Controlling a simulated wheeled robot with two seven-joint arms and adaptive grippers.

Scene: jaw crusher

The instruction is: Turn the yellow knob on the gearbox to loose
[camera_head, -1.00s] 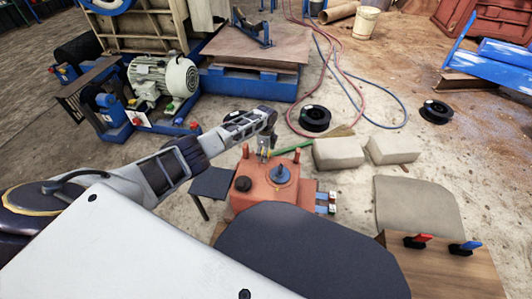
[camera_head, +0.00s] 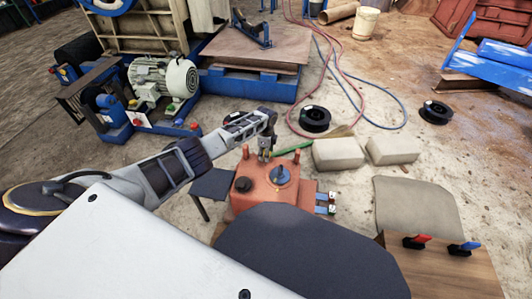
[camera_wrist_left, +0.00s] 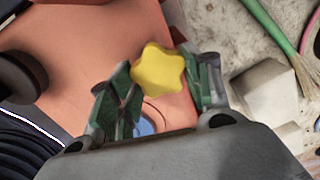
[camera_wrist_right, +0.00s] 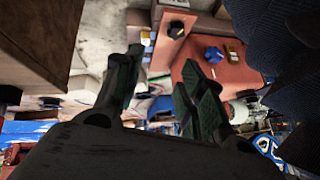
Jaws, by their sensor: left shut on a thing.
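The orange gearbox (camera_head: 258,199) stands in the middle of the head view, with a dark round cap and a blue round part (camera_head: 281,175) on top. My left gripper (camera_head: 265,155) is at its far edge. In the left wrist view the yellow star-shaped knob (camera_wrist_left: 158,70) sits between the green fingers of my left gripper (camera_wrist_left: 160,88), which is shut on it. The gripper hides the knob in the head view. My right gripper (camera_wrist_right: 163,95) shows only in its wrist view, with its fingers apart and nothing between them.
Two pale blocks (camera_head: 338,154) lie right of the gearbox. A wooden table (camera_head: 445,270) with red and blue handled pieces is at lower right. A dark seat (camera_head: 310,255) is in front of the gearbox. Black reels (camera_head: 314,119) and hoses lie on the floor behind.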

